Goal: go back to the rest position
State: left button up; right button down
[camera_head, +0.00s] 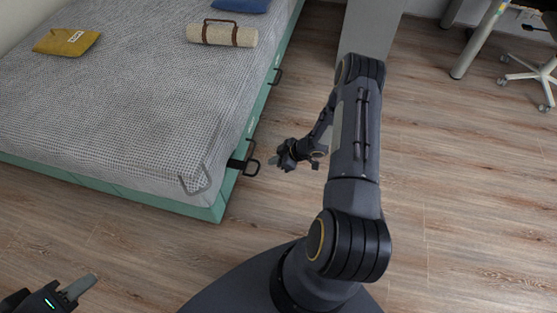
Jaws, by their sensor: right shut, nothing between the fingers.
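My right arm rises through the middle of the head view and bends back down at the top. My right gripper (275,160) hangs beside the corner of the bed, over the wooden floor. It is shut, and I see nothing in it. My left gripper (80,287) is at the bottom left edge, partly cut off by the frame.
The bed (130,120) with a teal base (110,188) fills the left; a black handle (247,166) sticks out near my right gripper. On it lie a yellow pouch (67,42) and a beige roll (222,34). A wheeled chair (530,75) stands far right. Floor at right is clear.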

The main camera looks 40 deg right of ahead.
jog(key=shift+r, duration=0.1)
dwell(0.5)
jog(key=w+d+r+m+t+h, duration=0.1)
jog(key=w+d+r+m+h, duration=0.15)
jog(key=r, duration=0.75)
jog(key=w+d+r+m+h, duration=0.1)
jog(key=w+d+r+h, duration=0.2)
jog(key=r, duration=0.6)
jog(key=s+a+r+m+h, duration=0.1)
jog(key=s+r+m, duration=0.1)
jog(key=s+r, duration=0.35)
jog(key=s+r+m+h, duration=0.1)
jog(key=s+r+m, duration=0.1)
jog(key=r, duration=0.6)
jog(key=s+a+r+m+g+y, duration=0.1)
jog(key=s+a+r+y, duration=0.25)
jog(key=s+a, duration=0.55)
jog(key=s+a+r+m+g+y, duration=0.15)
jog(key=s+a+r, duration=0.25)
jog(key=s+a, duration=0.55)
jog(key=s+r+p, duration=0.1)
jog(key=r+p, duration=1.2)
jog(key=s+d+r+p, duration=0.1)
jog(key=s+r+p, duration=0.1)
jog(key=r+p, duration=1.2)
jog(key=shift+d+t+y, duration=0.25)
jog(key=shift+t+y, duration=0.1)
